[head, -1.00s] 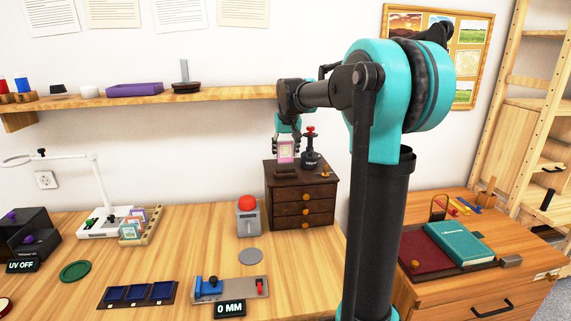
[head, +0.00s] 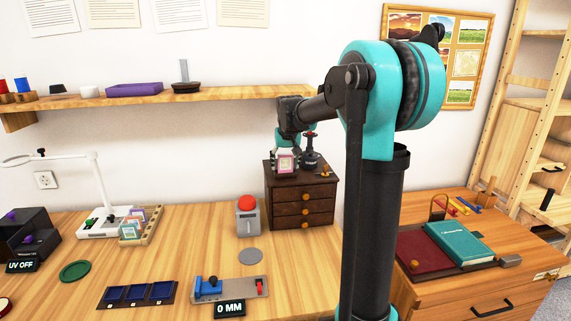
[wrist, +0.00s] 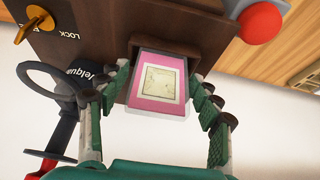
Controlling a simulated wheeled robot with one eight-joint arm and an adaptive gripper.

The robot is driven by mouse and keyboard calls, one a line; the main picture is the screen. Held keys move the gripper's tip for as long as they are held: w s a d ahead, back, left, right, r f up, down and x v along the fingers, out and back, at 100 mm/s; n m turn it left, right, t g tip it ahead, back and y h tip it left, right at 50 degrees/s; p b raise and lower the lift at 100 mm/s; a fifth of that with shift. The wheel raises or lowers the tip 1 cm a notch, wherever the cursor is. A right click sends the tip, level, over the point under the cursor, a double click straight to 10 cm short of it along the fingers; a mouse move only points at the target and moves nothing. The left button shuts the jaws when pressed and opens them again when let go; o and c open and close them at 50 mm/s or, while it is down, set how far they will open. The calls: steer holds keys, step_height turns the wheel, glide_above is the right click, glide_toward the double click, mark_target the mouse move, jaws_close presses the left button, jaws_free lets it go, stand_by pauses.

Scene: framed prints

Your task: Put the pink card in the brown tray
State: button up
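The pink card (head: 286,163), with a pale picture in its middle, is upright just above the dark chest's top. It also shows in the wrist view (wrist: 158,82). A small brown tray (wrist: 197,59) on the chest top lies at the card's far, lower end. Whether the card rests in it or hovers over it is hard to tell.
A black stamp with a red knob (head: 311,150) stands right beside my gripper on the chest (head: 285,204). A brass key (head: 324,174) is at the chest top's right. A grey box with a red button (head: 248,215) stands left of the chest.

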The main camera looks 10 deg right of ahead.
steer(key=shift+o, duration=0.2)
steer(key=v, duration=1.2)
steer(key=s+d+f, duration=0.1)
steer(key=s+f, duration=0.9)
steer(key=s+d+f, duration=0.1)
steer(key=s+f, duration=0.9)
steer(key=s+d+f, duration=0.2)
steer(key=s+f, duration=0.8)
steer(key=f, duration=0.1)
steer(key=shift+s, duration=0.2)
steer(key=shift+r, duration=0.1)
